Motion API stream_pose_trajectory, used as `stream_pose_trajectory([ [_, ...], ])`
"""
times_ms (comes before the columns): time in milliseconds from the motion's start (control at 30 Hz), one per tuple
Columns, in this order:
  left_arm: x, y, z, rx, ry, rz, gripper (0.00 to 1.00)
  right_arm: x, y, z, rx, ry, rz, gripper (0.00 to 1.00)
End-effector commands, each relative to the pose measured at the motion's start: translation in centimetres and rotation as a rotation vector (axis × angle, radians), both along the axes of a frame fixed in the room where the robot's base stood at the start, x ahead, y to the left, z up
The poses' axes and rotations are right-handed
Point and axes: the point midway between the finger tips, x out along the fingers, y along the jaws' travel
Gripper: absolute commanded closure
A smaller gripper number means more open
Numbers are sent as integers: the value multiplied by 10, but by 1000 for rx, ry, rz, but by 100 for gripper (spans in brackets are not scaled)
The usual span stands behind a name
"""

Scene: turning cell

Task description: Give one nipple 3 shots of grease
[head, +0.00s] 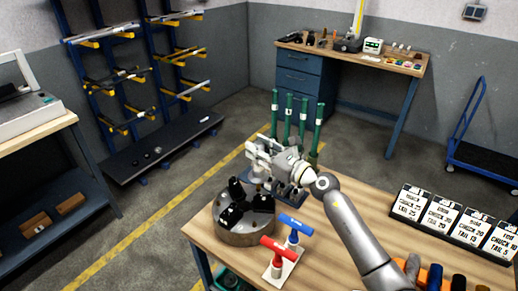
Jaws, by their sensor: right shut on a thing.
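My right gripper (259,151) reaches in from the lower right over the bench. It is shut on a grey thing, mostly hidden by the fingers, so I cannot tell what it is. Just below and left of it, a round grey chuck (249,236) with black jaws (231,216) lies on the wooden bench (335,248). Several green upright rods (275,108) stand behind the gripper, their lower ends partly hidden. I cannot make out a grease nipple at this size. My left gripper is not in view.
A red T-handle (278,249) and a blue T-handle (295,226) stand on a pale plate in front of the chuck. Labelled cards (410,203) line the right side.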

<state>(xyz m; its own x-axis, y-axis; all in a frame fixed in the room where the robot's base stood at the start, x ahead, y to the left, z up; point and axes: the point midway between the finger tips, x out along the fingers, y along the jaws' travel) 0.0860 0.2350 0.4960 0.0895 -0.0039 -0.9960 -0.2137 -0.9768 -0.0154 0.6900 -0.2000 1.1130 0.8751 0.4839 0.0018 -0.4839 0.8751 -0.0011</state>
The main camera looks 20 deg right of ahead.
Motion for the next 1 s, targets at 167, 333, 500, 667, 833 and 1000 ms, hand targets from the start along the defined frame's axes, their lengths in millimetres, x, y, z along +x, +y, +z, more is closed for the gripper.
stream_pose_trajectory([
  [167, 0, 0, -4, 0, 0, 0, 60, 0, 0, -4, 0, 1, 1, 96],
  [333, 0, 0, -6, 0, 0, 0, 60, 0, 0, -8, 0, 2, 1, 96],
  [500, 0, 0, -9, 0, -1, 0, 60, 0, 0, -11, -1, 4, 2, 96],
  [667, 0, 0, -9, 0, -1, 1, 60, 0, 1, -12, 0, 4, 2, 96],
  [833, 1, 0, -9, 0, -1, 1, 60, -1, 1, -13, -1, 6, 2, 97],
  [1000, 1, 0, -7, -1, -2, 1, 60, -1, 1, -12, 0, 7, 2, 97],
])
